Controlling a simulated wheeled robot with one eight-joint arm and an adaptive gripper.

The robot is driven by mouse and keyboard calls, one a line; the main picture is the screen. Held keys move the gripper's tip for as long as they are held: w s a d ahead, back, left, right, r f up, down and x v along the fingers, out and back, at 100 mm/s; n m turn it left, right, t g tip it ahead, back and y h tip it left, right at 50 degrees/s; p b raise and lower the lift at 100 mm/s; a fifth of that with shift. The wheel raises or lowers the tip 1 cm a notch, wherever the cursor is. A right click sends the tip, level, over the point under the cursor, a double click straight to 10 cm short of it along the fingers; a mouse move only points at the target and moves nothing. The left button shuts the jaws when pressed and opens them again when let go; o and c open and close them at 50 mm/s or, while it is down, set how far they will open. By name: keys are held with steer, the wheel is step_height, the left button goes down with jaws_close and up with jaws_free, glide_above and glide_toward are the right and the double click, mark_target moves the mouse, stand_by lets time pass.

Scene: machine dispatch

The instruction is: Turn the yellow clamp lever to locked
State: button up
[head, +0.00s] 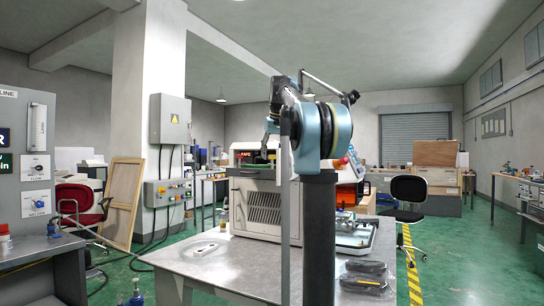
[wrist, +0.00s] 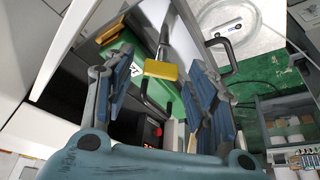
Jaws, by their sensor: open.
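My gripper (wrist: 162,72) is open in the wrist view, one blue-padded finger on each side. A yellow block-shaped grip on a metal rod, which looks like the clamp lever (wrist: 160,70), shows between the fingers. No finger is seen closed on it, and I cannot tell its depth from the fingertips. A second yellow piece (wrist: 110,33) lies up and left by the green surface (wrist: 121,62). In the head view my gripper (head: 270,128) is at the front of the beige machine (head: 266,207), partly hidden by my arm. The lever cannot be made out there.
A black bar handle (wrist: 157,101) and a red button (wrist: 158,131) are close below the lever. A black looped handle (wrist: 224,58) is to the right. The machine stands on a grey table (head: 210,267) with dark objects (head: 364,274) at its front right.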

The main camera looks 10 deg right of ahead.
steer(key=shift+c, duration=0.3)
steer(key=c, duration=1)
steer(key=shift+m, duration=0.3)
steer(key=m+h, duration=0.1)
steer(key=m, duration=0.3)
steer(key=shift+a+h, duration=0.2)
steer(key=shift+h, duration=0.2)
steer(key=shift+m+g+h, duration=0.4)
steer(key=shift+m+h, duration=0.3)
steer(key=shift+m, duration=1.4)
steer(key=o, duration=1.1)
steer(key=shift+c, duration=0.2)
